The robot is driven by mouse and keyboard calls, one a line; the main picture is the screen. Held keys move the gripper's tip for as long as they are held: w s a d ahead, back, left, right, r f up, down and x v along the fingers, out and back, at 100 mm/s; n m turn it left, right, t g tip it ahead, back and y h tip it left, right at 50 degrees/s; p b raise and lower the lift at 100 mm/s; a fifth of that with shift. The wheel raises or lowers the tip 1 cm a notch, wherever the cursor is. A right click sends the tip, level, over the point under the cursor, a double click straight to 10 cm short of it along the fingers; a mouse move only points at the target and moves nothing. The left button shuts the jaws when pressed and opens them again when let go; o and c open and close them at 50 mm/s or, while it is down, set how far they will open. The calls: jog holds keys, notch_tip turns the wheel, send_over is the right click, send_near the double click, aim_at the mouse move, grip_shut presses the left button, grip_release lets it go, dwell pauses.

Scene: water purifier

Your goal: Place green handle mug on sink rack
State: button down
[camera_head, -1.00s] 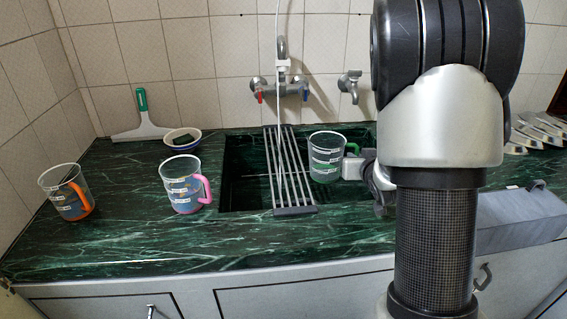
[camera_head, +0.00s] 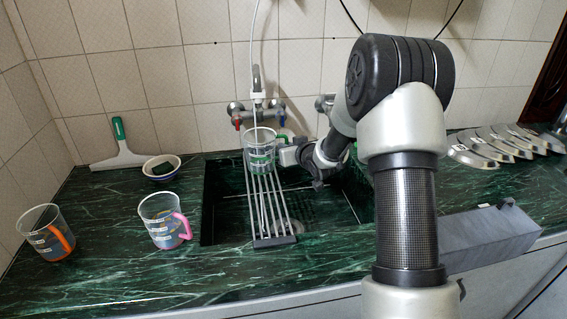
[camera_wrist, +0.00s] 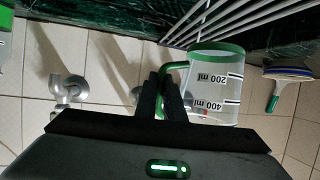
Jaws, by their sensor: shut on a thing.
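The clear measuring mug with the green handle (camera_head: 259,153) is upright over the far end of the sink rack (camera_head: 275,241). I cannot tell whether its base touches the bars. My gripper (camera_head: 285,154) is to the right of the mug and shut on its green handle. In the wrist view, which is upside down, the black fingers (camera_wrist: 165,95) close on the handle, and the mug (camera_wrist: 215,85) shows its green base close to the rack bars (camera_wrist: 240,20).
A pink-handled mug (camera_head: 160,222) and an orange-handled mug (camera_head: 42,235) stand on the counter at left. A bowl (camera_head: 161,168) and a squeegee (camera_head: 120,152) lie behind them. The faucet (camera_head: 257,100) and its taps are just behind the held mug. Several metal pieces (camera_head: 495,143) lie at right.

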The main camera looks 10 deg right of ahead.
jog(key=shift+f+b, duration=0.35)
jog(key=shift+f, duration=1.65)
jog(key=shift+f, duration=0.1)
jog(key=c, duration=1.9)
grip_release()
jog(key=shift+o, duration=0.2)
